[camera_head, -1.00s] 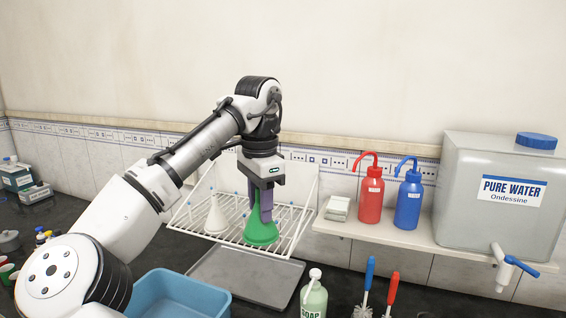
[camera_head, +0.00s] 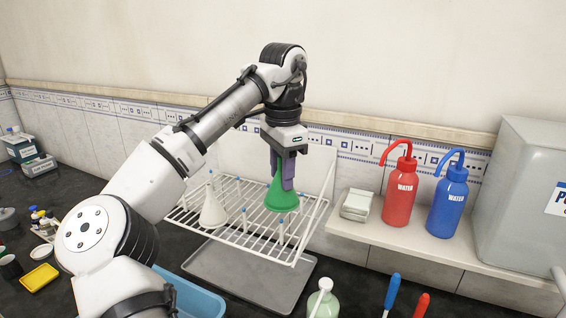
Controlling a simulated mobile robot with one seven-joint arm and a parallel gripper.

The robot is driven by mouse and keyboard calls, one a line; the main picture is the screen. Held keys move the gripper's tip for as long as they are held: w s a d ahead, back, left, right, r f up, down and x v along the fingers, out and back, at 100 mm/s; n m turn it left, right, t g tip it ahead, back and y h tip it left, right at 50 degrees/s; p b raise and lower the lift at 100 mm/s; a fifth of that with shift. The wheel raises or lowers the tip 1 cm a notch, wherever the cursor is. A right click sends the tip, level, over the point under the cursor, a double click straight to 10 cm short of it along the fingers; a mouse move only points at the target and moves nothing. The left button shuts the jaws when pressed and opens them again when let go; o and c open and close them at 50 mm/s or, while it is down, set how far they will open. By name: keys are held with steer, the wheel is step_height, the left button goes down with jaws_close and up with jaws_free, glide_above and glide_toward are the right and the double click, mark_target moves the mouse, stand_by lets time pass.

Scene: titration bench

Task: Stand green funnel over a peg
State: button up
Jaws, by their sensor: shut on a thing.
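The green funnel (camera_head: 281,196) is upright, wide end down, at the right part of the white drying rack (camera_head: 205,183). My gripper (camera_head: 283,178) points down and is shut on the funnel's upper narrow part. Pegs with blue tips stand on the rack; one peg (camera_head: 281,229) shows just below the funnel's rim, and another (camera_head: 244,220) stands to its left. Whether the funnel's rim is touching the rack or a peg is inside it, I cannot tell. A white funnel (camera_head: 213,208) stands over a peg at the rack's left.
A grey tray (camera_head: 240,277) lies below the rack, with a blue basin (camera_head: 195,300) in front. A shelf at right holds a red bottle (camera_head: 400,190), a blue bottle (camera_head: 448,200) and a large water container (camera_head: 520,200). A soap bottle (camera_head: 322,300) stands in front.

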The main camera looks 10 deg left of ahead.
mark_target(282, 204)
step_height(282, 204, down, 5)
steer(key=shift+r, duration=0.2)
step_height(282, 204, down, 4)
steer(key=b, duration=0.3)
steer(key=shift+r, duration=0.25)
steer(key=shift+f, duration=1.4)
steer(key=o, duration=0.9)
steer(key=shift+w+r, duration=0.1)
